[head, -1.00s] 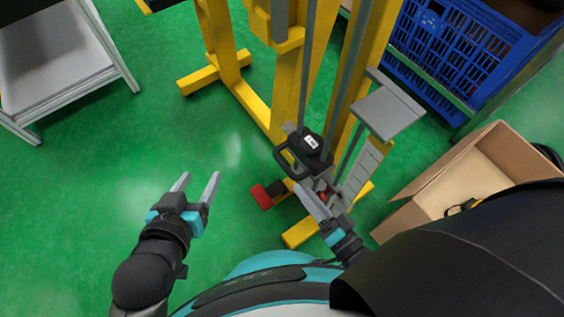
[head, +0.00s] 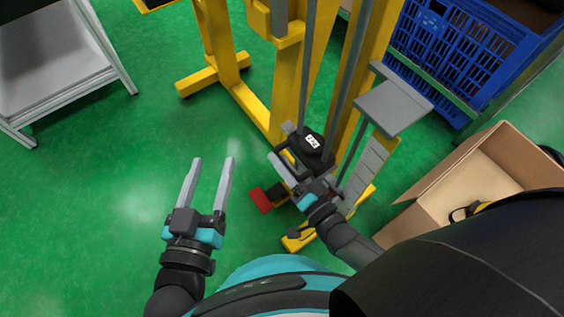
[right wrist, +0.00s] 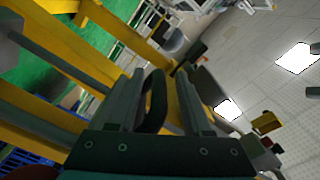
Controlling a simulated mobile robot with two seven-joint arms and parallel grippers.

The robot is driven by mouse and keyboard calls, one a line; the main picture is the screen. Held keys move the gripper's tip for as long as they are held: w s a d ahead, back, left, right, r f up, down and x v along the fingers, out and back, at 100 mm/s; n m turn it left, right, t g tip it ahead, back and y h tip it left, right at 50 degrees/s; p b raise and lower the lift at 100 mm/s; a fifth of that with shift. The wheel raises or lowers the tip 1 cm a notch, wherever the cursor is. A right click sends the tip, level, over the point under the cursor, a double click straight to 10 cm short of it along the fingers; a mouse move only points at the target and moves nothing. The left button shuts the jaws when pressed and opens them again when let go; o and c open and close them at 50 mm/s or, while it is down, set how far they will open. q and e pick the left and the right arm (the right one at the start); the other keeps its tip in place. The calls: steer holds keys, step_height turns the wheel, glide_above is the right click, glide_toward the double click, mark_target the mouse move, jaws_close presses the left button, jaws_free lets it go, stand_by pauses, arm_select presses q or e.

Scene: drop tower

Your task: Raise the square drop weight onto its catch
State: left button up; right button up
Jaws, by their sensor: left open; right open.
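The drop weight (head: 314,146) is a black block with a white label, low on the yellow tower between two grey guide rails. Its dark loop handle sticks out toward my right gripper (head: 284,160). In the right wrist view the handle (right wrist: 155,100) stands between the two open fingers of the right gripper (right wrist: 160,88), with a gap visible on at least one side. Whether either finger touches it, I cannot tell. My left gripper (head: 212,163) is open and empty over the green floor, left of the tower. I cannot make out the catch.
The yellow tower frame (head: 250,105) has feet spread on the floor. A grey plate (head: 393,107) stands right of the rails, and a red pad (head: 261,199) lies low at the left. A cardboard box (head: 470,185) and blue crate (head: 460,50) are at right.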

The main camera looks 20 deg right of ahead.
steer(key=shift+w, duration=0.1)
steer(key=shift+c, duration=0.2)
jaws_close()
steer(key=shift+a+r, duration=0.1)
steer(key=shift+a, duration=0.05)
stand_by(1.1)
